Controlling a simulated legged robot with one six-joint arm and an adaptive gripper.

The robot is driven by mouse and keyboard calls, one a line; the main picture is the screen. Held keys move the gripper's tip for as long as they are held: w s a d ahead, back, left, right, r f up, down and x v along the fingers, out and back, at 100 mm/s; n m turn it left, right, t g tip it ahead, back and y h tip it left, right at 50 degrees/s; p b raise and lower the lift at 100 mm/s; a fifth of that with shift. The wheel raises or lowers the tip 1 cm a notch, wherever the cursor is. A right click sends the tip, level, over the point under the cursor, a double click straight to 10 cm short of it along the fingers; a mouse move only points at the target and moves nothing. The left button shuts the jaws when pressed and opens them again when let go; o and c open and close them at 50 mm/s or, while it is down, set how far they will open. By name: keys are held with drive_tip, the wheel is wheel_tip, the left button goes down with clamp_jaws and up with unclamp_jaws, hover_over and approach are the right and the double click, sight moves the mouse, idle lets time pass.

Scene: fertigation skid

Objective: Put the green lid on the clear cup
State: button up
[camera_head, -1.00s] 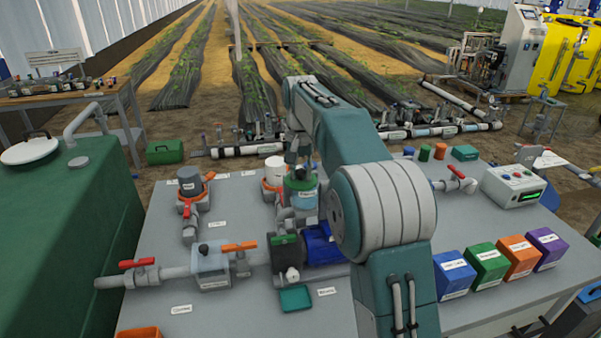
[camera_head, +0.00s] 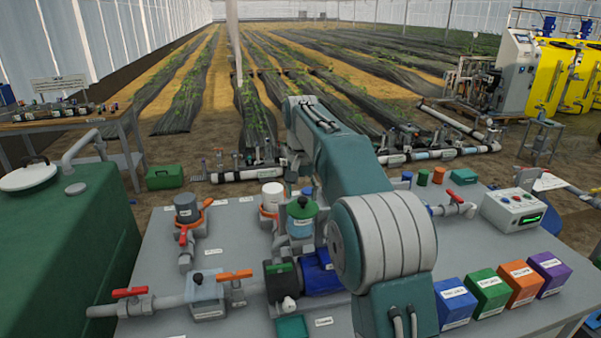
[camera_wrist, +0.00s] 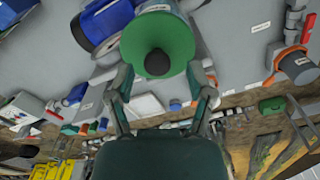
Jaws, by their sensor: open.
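The green lid (camera_head: 302,208) with its dark round knob sits on top of the clear cup (camera_head: 300,228), roughly level. I cannot tell whether its rim is fully seated. In the wrist view, the lid (camera_wrist: 178,45) fills the upper middle, its knob facing my gripper. The cup is mostly hidden behind the lid there. My gripper (camera_wrist: 160,76) is open and empty. Its two fingers are spread to either side, with the knob just beyond the tips and apart from them. In the head view, my arm partly hides the gripper above the lid.
A blue pump (camera_head: 318,272) stands in front of the cup. A grey cup (camera_head: 187,208) and a white cup (camera_head: 272,194) stand nearby in orange-ringed fittings. A red-handled valve (camera_head: 130,293) is at the left. Coloured boxes (camera_head: 487,290) line the right front.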

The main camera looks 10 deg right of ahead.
sight(299, 199)
drive_tip(key=r, duration=0.8)
drive_tip(key=shift+a, duration=0.3)
drive_tip(key=shift+d+r, duration=0.15)
drive_tip(key=shift+r, duration=0.8)
